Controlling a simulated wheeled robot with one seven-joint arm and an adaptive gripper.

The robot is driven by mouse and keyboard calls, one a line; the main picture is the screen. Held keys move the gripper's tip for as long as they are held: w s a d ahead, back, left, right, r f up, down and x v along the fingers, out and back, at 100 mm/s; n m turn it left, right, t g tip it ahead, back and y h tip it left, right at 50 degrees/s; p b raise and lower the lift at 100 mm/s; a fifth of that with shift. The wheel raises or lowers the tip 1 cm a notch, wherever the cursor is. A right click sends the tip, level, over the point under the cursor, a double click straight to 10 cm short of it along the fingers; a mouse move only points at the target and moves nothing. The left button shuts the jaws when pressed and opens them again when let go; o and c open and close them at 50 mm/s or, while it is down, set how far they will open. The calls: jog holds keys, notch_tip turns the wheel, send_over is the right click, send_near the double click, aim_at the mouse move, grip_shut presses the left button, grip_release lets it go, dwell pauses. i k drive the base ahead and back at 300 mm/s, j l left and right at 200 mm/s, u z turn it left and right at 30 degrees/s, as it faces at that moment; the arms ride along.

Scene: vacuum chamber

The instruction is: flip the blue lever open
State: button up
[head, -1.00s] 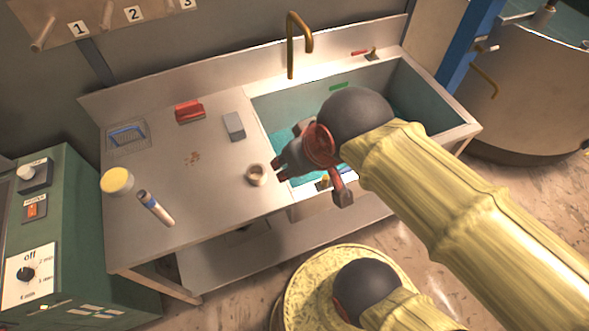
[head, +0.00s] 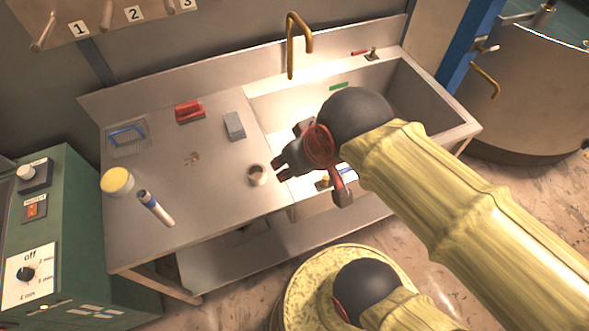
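My gripper (head: 282,166) is above the front left part of the sink, pointing left. Its fingers appear empty, but their opening is not clear from this angle. I cannot tell whether any part of it touches the lever. The sink basin looks pale, with no teal water visible.
A small round cup (head: 257,175) stands close to the fingertips. A brass faucet (head: 296,45) and a red-handled valve (head: 367,53) are at the back.

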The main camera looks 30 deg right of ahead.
aim_at(340, 174)
jog(key=z, duration=1)
